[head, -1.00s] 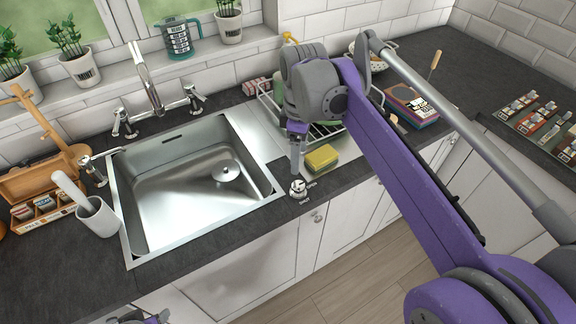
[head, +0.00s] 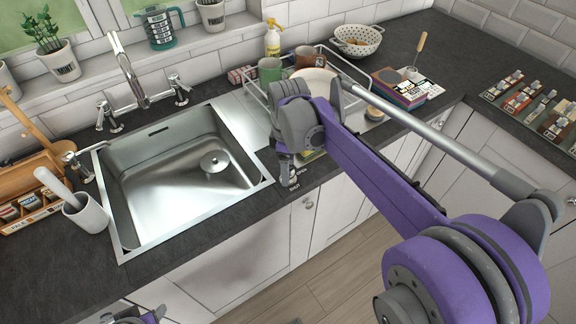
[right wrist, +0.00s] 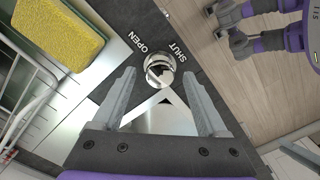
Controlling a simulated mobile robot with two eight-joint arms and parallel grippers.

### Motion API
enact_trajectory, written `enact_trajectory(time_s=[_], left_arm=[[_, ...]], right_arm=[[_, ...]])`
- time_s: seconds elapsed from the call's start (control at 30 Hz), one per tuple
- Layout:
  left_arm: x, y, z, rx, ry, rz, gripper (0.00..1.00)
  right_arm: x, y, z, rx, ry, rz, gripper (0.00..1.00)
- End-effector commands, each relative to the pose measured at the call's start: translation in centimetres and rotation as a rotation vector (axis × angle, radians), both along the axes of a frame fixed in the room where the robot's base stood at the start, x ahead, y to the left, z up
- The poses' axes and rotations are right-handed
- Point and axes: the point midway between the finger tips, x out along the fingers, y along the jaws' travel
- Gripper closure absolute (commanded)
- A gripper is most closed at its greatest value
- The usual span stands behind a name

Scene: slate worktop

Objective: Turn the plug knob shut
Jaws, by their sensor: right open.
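The plug knob (right wrist: 160,70) is a small round chrome knob on the dark worktop, with OPEN printed to its left and SHUT to its right in the right wrist view. In the head view the knob (head: 293,182) shows partly below my gripper. My right gripper (head: 287,172) is open and points down over it, with one finger on each side in the wrist view. I cannot tell whether the fingers touch it or which mark it points to. The round plug (head: 214,161) lies in the sink (head: 150,205). My left gripper (head: 140,317) shows only partly at the bottom edge.
A yellow sponge (right wrist: 62,35) lies close to the knob. The dish rack (head: 258,98) with mugs and a plate stands behind my right arm. The worktop's front edge is near the knob.

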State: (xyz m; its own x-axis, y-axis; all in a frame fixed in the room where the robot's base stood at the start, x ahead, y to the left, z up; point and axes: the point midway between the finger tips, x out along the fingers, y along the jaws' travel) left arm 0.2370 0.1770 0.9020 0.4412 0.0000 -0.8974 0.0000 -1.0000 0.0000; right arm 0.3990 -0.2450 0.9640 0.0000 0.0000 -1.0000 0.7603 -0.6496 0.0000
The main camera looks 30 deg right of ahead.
Motion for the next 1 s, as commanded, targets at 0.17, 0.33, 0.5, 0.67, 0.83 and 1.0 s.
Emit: enact_trajectory(time_s=[0.17, 0.33, 0.5, 0.67, 0.83, 1.0], left_arm=[[0.00, 0.00, 0.01, 0.000, 0.000, 0.000, 0.50], [0.00, 0.00, 0.01, 0.000, 0.000, 0.000, 0.50], [0.00, 0.00, 0.01, 0.000, 0.000, 0.000, 0.50], [0.00, 0.00, 0.01, 0.000, 0.000, 0.000, 0.50], [0.00, 0.00, 0.04, 0.000, 0.000, 0.000, 0.50], [0.02, 0.00, 0.11, 0.000, 0.000, 0.000, 0.50]], right_arm=[[0.01, 0.01, 0.03, 0.000, 0.000, 0.000, 0.31], [0.00, 0.00, 0.04, 0.000, 0.000, 0.000, 0.62], [0.00, 0.00, 0.05, 0.000, 0.000, 0.000, 0.93], [0.00, 0.00, 0.06, 0.000, 0.000, -0.001, 1.00], [0.00, 0.00, 0.07, 0.000, 0.000, -0.019, 1.00], [0.01, -0.01, 0.08, 0.000, 0.000, -0.083, 1.00]])
